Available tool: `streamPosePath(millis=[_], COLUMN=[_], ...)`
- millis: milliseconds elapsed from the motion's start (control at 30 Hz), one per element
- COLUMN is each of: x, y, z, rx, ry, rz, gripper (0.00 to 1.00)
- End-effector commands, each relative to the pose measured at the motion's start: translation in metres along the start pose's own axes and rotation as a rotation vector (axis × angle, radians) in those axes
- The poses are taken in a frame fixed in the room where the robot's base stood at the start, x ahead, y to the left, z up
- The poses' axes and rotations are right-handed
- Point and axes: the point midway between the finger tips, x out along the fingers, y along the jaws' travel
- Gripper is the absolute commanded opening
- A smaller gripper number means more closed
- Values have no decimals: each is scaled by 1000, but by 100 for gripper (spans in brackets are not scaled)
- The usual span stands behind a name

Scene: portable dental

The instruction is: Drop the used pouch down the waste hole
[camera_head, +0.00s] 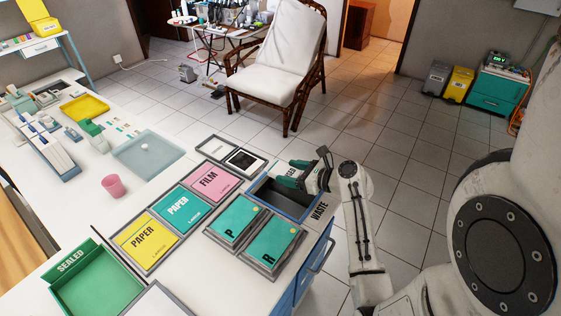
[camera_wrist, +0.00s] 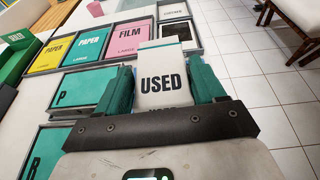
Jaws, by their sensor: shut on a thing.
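The used pouch (camera_wrist: 163,88) is white with a dark green top band and the word USED. It stands upright between the two green fingers of my gripper (camera_wrist: 163,90) in the wrist view, and the gripper is shut on it. In the head view my gripper (camera_head: 292,179) is over the waste hole (camera_head: 268,200), a dark blue-rimmed opening at the counter's right end, marked WASTE on its rim. The pouch is hard to make out in the head view. The wrist view does not show how far the pouch is above the hole.
Trays with yellow PAPER (camera_head: 141,241), teal PAPER (camera_head: 178,209) and pink FILM (camera_head: 208,182) packs lie left of the hole. Teal P (camera_head: 235,228) and R (camera_head: 269,244) packs lie in front. A green SEALED tray (camera_head: 95,285) is nearer. A pink cup (camera_head: 113,186) stands farther left.

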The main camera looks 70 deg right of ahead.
Motion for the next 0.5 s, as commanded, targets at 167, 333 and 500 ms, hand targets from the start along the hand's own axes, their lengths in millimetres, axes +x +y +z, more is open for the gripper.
streamPosePath(millis=[167,333,500], x=[1,4,10], y=[0,0,0], z=[-4,-15,-35], rx=[2,3,0], ry=[1,0,0], rz=[-1,-1,-1], gripper=[41,41,41])
